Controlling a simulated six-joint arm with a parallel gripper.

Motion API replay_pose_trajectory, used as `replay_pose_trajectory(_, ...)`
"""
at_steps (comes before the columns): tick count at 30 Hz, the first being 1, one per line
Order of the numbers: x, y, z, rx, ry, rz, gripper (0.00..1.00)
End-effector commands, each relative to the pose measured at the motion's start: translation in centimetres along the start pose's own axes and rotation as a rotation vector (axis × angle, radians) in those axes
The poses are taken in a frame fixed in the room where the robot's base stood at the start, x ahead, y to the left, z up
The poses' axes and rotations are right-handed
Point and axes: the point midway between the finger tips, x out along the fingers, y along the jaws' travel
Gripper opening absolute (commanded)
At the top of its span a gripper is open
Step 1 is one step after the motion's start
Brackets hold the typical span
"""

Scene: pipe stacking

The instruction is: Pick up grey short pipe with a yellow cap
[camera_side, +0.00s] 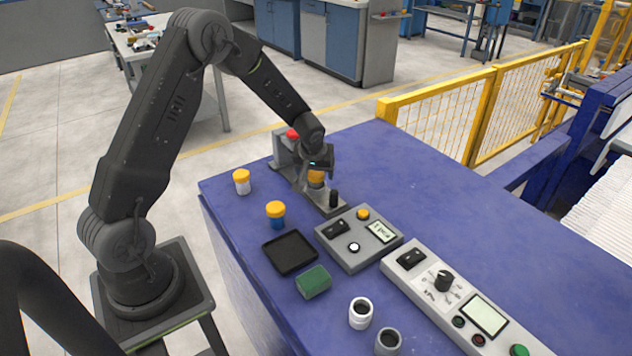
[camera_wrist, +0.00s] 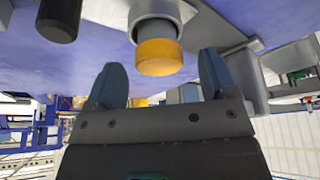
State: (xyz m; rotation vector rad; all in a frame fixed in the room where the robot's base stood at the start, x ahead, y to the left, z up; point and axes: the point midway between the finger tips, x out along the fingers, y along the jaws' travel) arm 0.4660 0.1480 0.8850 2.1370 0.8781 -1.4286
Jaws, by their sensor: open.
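The grey short pipe (camera_wrist: 152,28) with its yellow cap (camera_wrist: 158,58) stands at a grey fixture on the blue table. In the side view its yellow cap (camera_side: 315,177) shows just below my gripper (camera_side: 319,166), and the body is mostly hidden. In the wrist view my gripper's two fingers are spread wide, one on each side of the cap, with visible gaps. Nothing is held. How deep the fingertips reach along the cap is hard to tell.
A black post (camera_side: 333,198) stands close by. A white capped pipe (camera_side: 242,182) and a blue capped pipe (camera_side: 276,216) stand to the left. A black tray (camera_side: 289,253), green block (camera_side: 313,281) and control box (camera_side: 358,239) sit nearer.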

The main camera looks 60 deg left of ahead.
Motion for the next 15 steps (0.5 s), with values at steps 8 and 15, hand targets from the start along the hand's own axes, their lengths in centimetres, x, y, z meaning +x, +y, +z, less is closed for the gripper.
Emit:
replay_pose_trajectory(8,1.47,0.03,-0.05,-0.001,0.001,0.001,0.78)
replay_pose_trajectory(15,1.44,0.03,-0.04,-0.001,0.001,0.001,0.67)
